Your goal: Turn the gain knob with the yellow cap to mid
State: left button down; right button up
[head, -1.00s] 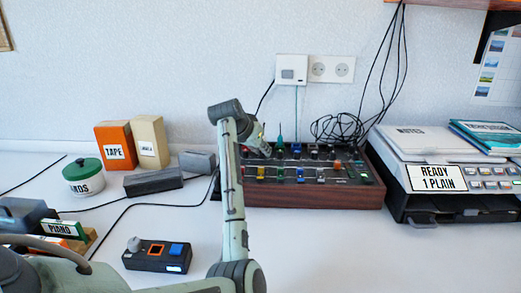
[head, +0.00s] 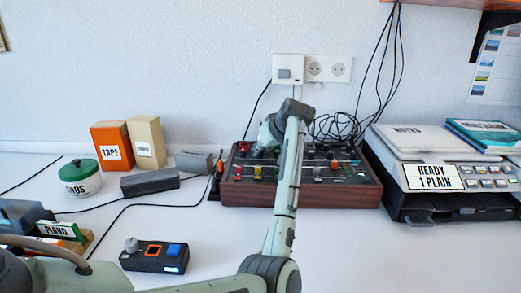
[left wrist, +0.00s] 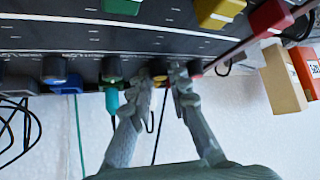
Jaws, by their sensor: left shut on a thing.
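The gain knob with the yellow cap (left wrist: 159,71) shows in the left wrist view, in the row of knobs along the mixer's edge. My left gripper (left wrist: 161,78) has its two fingers on either side of it, shut on it. The fingers hide part of the knob, and I cannot read its pointer. In the head view my left gripper (head: 260,147) reaches down to the back left of the mixer (head: 300,194), which has a wooden front; there the hand hides the yellow cap. My right gripper is not in view.
A green-capped knob (left wrist: 111,71) and a red-capped one (left wrist: 195,68) sit close on either side of the fingers. Fader caps stand on the panel. Cables (head: 335,127) lie behind the mixer, and a printer (head: 435,205) stands to its right.

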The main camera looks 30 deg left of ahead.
pick_arm(q)
jog(key=n+g, duration=0.2)
jog(key=n+y, duration=0.1)
jog(key=shift+w+n+g, duration=0.25)
jog(key=shift+n+g, duration=0.15)
jog(key=n+g+b, duration=0.1)
jog(key=n+g, duration=0.1)
jog(key=n, duration=0.1)
jog(key=shift+w+g+b, duration=0.1)
jog(key=shift+g+b, duration=0.2)
jog(key=shift+n+g+b, duration=0.65)
jog(key=shift+n+g, duration=0.05)
jog(key=shift+n, duration=0.4)
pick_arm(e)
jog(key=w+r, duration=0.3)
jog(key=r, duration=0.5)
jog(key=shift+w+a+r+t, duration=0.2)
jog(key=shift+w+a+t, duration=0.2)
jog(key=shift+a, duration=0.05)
pick_arm(q)
jog(key=c, duration=1.7)
grip_release()
jog(key=shift+d, duration=0.1)
jog(key=shift+w+d+r, duration=0.15)
jog(key=shift+r, duration=0.05)
jog(key=shift+v, duration=3.45)
